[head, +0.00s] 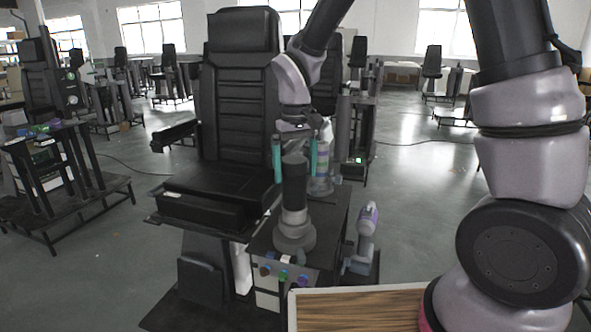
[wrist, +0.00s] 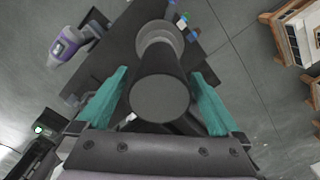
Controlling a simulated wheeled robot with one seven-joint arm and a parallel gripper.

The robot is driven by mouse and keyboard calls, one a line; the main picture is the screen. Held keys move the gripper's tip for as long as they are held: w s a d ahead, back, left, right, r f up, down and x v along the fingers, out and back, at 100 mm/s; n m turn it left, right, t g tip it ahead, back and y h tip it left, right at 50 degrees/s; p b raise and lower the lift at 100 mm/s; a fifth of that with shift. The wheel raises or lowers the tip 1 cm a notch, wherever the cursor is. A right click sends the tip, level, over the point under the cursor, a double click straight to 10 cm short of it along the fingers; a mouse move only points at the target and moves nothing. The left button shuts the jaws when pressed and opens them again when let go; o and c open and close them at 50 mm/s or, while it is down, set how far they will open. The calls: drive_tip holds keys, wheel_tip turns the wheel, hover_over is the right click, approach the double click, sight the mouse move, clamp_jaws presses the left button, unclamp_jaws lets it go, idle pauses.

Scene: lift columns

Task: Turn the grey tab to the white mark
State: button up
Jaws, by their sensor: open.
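An upright lift column with a black shaft (head: 294,185) and a grey stepped collar (head: 294,236) stands on a dark box. A small grey tab (head: 302,255) seems to stick out at the collar's front foot. A small whitish patch (head: 286,259), perhaps the white mark, lies just left of it on the box's front edge. My gripper (head: 295,178) is open, its teal fingers pointing down on either side of the shaft's upper part. In the wrist view the round shaft top (wrist: 160,98) sits between the spread fingers, with visible gaps. The tab cannot be made out there.
Coloured knobs (head: 283,275) line the box's front. A black seat (head: 235,185) is close on the left. A wooden-topped surface (head: 360,311) lies in front.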

drive_tip(key=shift+f, duration=0.1)
clamp_jaws()
drive_tip(key=shift+m, duration=0.3)
drive_tip(key=shift+a+m, duration=0.2)
drive_tip(key=shift+m, duration=2.4)
unclamp_jaws()
